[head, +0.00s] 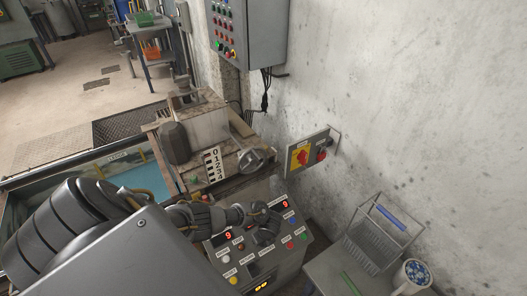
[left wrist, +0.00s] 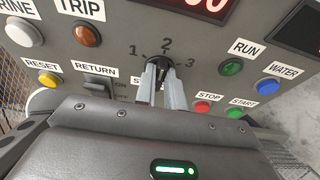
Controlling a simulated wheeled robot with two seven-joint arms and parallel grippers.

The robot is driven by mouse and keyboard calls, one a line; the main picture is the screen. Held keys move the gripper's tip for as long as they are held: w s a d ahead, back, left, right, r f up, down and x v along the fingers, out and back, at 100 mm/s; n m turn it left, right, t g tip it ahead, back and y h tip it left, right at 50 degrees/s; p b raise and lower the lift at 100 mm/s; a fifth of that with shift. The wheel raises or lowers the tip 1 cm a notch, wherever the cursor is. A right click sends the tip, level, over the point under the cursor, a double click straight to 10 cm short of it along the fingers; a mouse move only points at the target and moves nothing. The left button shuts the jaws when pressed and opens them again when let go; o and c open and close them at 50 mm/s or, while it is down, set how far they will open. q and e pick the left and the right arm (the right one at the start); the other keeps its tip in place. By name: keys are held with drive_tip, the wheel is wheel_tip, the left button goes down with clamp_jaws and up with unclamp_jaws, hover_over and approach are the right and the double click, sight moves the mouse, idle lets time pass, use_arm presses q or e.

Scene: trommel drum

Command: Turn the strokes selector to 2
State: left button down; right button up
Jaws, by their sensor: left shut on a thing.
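The strokes selector (left wrist: 160,63) is a small black knob on the grey control panel, with the marks 1, 2 and 3 around its top. My left gripper (left wrist: 161,72) has its two pale fingers closed on either side of it. The knob's top end appears to face the 2 mark, but the fingers cover much of it and its exact angle is hard to tell. In the head view my left gripper (head: 266,228) is over the sloping control panel (head: 287,262) and hides the selector. My right gripper is not in view.
Near the fingers are the red stop button (left wrist: 203,107), green start button (left wrist: 234,112), green run lamp (left wrist: 232,66) and black return switch (left wrist: 97,86). A red-and-yellow switch (head: 302,156) is on the wall box. A grey side table (head: 322,268) stands at the right.

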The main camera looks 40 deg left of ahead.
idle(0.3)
use_arm(q)
drive_tip(key=c, duration=1.5)
unclamp_jaws()
drive_tip(key=shift+r, duration=0.1)
drive_tip(key=p+v, duration=0.3)
drive_tip(key=v, duration=0.7)
drive_tip(key=shift+d+r+p, duration=0.1)
drive_tip(key=shift+r+p, duration=0.15)
drive_tip(key=shift+p, duration=0.15)
